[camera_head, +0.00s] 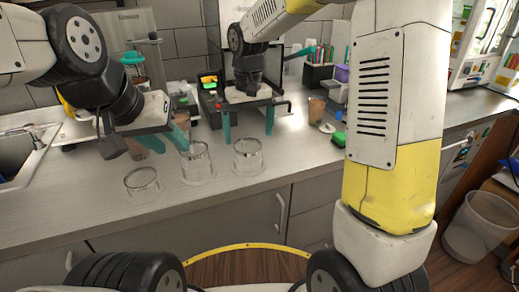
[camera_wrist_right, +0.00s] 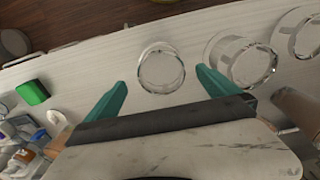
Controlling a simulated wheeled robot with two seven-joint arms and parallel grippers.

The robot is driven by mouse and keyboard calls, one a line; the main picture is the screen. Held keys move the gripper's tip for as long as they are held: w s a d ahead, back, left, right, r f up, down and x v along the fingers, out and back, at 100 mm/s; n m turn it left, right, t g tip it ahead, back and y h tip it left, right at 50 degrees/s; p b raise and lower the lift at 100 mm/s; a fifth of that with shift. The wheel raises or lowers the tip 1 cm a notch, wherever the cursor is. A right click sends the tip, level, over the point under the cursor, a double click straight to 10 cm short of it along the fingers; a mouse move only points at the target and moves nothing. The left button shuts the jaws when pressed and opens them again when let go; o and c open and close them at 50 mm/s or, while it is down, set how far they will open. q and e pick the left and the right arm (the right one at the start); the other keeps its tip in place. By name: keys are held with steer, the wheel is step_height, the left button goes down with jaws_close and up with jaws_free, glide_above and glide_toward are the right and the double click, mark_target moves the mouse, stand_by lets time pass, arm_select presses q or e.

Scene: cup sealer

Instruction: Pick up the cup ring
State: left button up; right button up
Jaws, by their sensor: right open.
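No separate cup ring can be told for certain. A clear round glass piece with a rim (camera_head: 247,157) stands on the counter, front centre. In the right wrist view this piece (camera_wrist_right: 162,70) shows as a ring-like circle between the fingertips, not gripped. Two similar clear pieces stand to its left, one in the middle (camera_head: 196,163) and one near the front edge (camera_head: 141,184). My right gripper (camera_head: 248,135) is open above and behind the nearest piece; its teal fingers (camera_wrist_right: 162,79) are spread. My left gripper (camera_head: 165,140) hangs over the counter at left, its opening unclear.
A green block (camera_head: 338,139) lies on the counter at right, with several small items around it. A brown cup (camera_head: 317,109) stands further back. The dark machine (camera_head: 210,100) is behind my right gripper. A sink (camera_head: 20,150) is at far left.

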mark_target(248, 155)
steer(key=shift+w+a+f, duration=0.2)
steer(key=shift+w+f, duration=0.25)
steer(key=shift+f, duration=0.35)
step_height(248, 155, down, 8)
steer(key=shift+s+r, duration=0.1)
steer(key=shift+r, duration=0.1)
steer(key=c, duration=1.5)
